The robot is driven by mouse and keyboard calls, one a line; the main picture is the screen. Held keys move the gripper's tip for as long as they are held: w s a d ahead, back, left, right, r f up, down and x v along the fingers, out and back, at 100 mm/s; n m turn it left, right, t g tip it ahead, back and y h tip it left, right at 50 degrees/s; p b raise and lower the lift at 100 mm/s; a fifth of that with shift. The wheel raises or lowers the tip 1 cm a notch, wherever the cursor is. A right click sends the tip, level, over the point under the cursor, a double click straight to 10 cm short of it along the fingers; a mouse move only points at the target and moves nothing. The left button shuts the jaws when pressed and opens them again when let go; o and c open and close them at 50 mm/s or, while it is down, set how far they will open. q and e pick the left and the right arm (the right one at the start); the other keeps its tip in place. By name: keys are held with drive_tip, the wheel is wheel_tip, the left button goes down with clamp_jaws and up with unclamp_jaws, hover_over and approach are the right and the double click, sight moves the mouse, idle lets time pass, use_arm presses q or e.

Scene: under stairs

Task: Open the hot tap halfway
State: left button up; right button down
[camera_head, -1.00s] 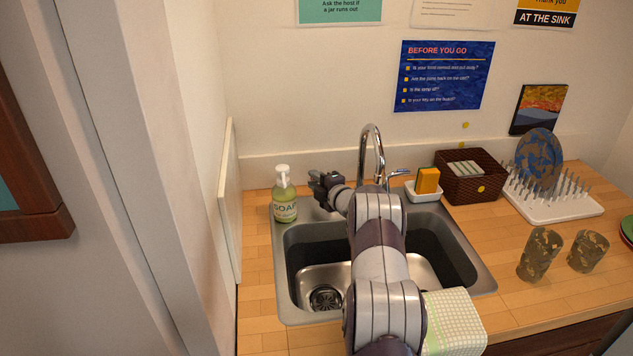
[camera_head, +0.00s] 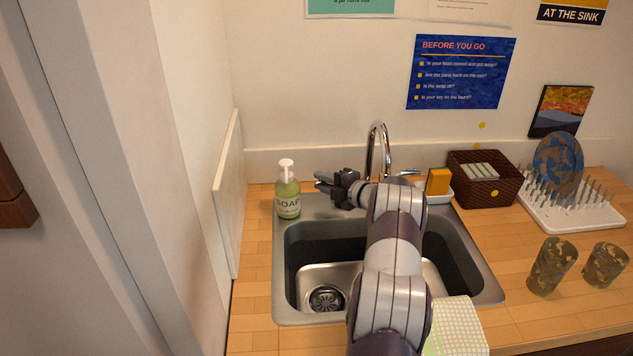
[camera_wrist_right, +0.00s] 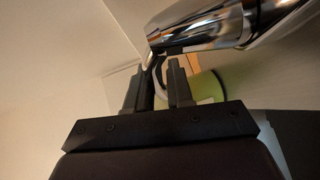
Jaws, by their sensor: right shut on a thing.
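The chrome tap (camera_head: 378,142) rises behind the sink (camera_head: 279,270), with a high curved spout. A lever handle (camera_head: 404,173) shows on its right side. My right gripper (camera_head: 328,184) is at the tap's left side, between the spout and the soap bottle. In the right wrist view its two dark fingers (camera_wrist_right: 158,85) are close together under a large chrome tap part (camera_wrist_right: 235,22). They are shut on the left tap lever, taken to be the hot one; no hot marking is readable. The lever is mostly hidden by the gripper. My left gripper is out of view.
A green soap bottle (camera_head: 288,196) stands just left of the gripper. Right of the tap are a sponge (camera_head: 438,181) in a white holder, a brown basket (camera_head: 485,178) and a dish rack (camera_head: 570,212). Two patterned cups (camera_head: 552,266) stand at the right. A wall closes the left side.

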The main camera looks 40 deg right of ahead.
drive_tip(key=shift+s+f+n+y+b, duration=0.3)
drive_tip(key=shift+n+y, duration=0.2)
drive_tip(key=shift+y, duration=0.2)
drive_tip(key=shift+s+a+r+n+y+b, duration=0.1)
drive_tip(key=shift+r+n+y+b, duration=0.15)
drive_tip(key=shift+n+y, duration=0.2)
drive_tip(key=shift+y, duration=0.25)
drive_tip(key=c, duration=1.1)
unclamp_jaws()
drive_tip(key=b+v, duration=0.2)
drive_tip(key=v, duration=1)
drive_tip(key=shift+s+r, duration=0.25)
drive_tip(key=shift+s, duration=0.05)
